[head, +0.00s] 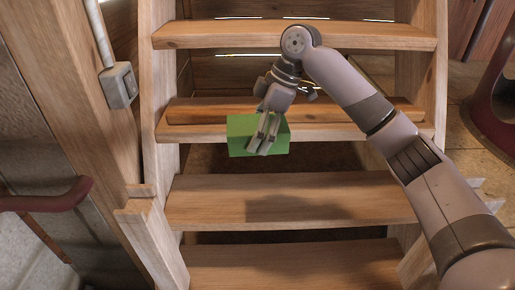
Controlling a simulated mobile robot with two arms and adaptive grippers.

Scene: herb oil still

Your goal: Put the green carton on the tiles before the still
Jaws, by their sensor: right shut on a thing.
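The green carton (241,136) is in the middle of the head view, in front of the wooden steps. My right gripper (262,146) is shut on the carton, with its fingers over the carton's right part. The carton seems held clear of the steps, and a shadow lies on the tread below it. My left gripper is not in view. I cannot make out the still for certain; a dark red curved object (493,105) at the right edge is only partly seen.
Wooden stairs (300,200) with several open treads fill the middle. A wooden post (75,90) and a grey switch box (118,86) stand at the left. A dark red rail (45,200) juts in at the left edge. Tan tiled floor (462,150) shows at the right.

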